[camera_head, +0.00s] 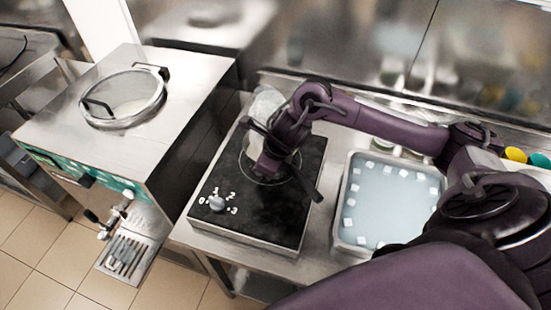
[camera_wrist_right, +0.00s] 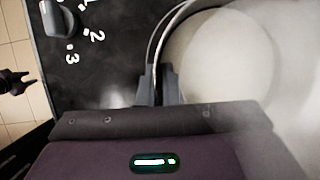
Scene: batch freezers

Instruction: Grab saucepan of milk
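The saucepan of milk shows in the right wrist view as a metal rim and wall (camera_wrist_right: 157,38) curving around pale milk (camera_wrist_right: 220,65). It stands on a black hob (camera_head: 228,185). In the head view my right arm hides most of it. My right gripper (camera_wrist_right: 158,88) reaches down at the pan's edge, its two fingers close together with the thin pan wall between them. In the head view the right gripper (camera_head: 268,168) is over the hob.
A hob knob (camera_head: 217,203) is at the front. A steel batch freezer (camera_head: 180,75) with a round clear lid (camera_head: 125,97) stands left. A water tray with floating white cubes (camera_head: 340,225) sits right of the hob. A pale, steam-like haze (camera_head: 264,103) rises behind the gripper.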

